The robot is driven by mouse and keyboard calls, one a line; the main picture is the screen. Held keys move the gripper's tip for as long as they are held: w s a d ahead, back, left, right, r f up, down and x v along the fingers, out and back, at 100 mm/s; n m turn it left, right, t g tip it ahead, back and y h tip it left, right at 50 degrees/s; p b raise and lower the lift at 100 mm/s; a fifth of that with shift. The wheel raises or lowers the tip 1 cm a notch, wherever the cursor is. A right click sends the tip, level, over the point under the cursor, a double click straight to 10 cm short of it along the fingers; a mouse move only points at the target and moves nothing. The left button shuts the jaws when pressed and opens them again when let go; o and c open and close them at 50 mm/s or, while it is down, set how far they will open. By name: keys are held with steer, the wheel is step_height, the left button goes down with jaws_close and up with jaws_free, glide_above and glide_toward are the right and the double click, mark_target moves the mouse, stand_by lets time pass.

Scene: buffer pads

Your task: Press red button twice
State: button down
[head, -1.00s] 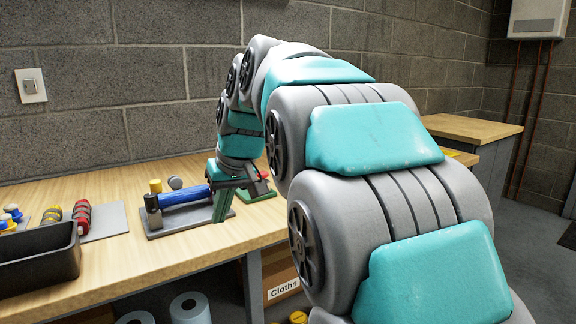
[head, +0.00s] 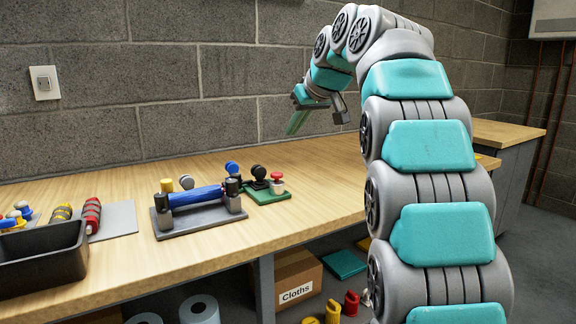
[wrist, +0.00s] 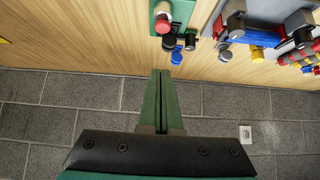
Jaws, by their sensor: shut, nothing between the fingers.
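The red button (head: 277,178) is a red cap on a pale stem, on a small green base (head: 268,197) on the workbench. A black round knob stands beside it. In the wrist view the red button (wrist: 163,25) shows near the top edge, on the green base (wrist: 182,6). My gripper (head: 292,131) is raised above the bench, apart from the button, above and to the right of it. In the wrist view its green fingers (wrist: 160,74) are together with nothing between them.
Left of the green base, a grey stand (head: 200,221) holds a blue roller between black posts. A black bin (head: 42,260) and red and yellow rollers lie further left. The block wall (head: 200,90) is behind. Bench to the right of the base is clear.

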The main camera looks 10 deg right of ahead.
glide_above(278, 174)
steer(key=f, duration=0.7)
steer(key=shift+s+d+f+p, duration=0.15)
steer(key=shift+s+f+p, duration=0.15)
steer(key=shift+f+p, duration=0.1)
steer(key=shift+s+f, duration=0.15)
steer(key=shift+f, duration=1.55)
step_height(278, 174, down, 2)
steer(key=shift+b, duration=1)
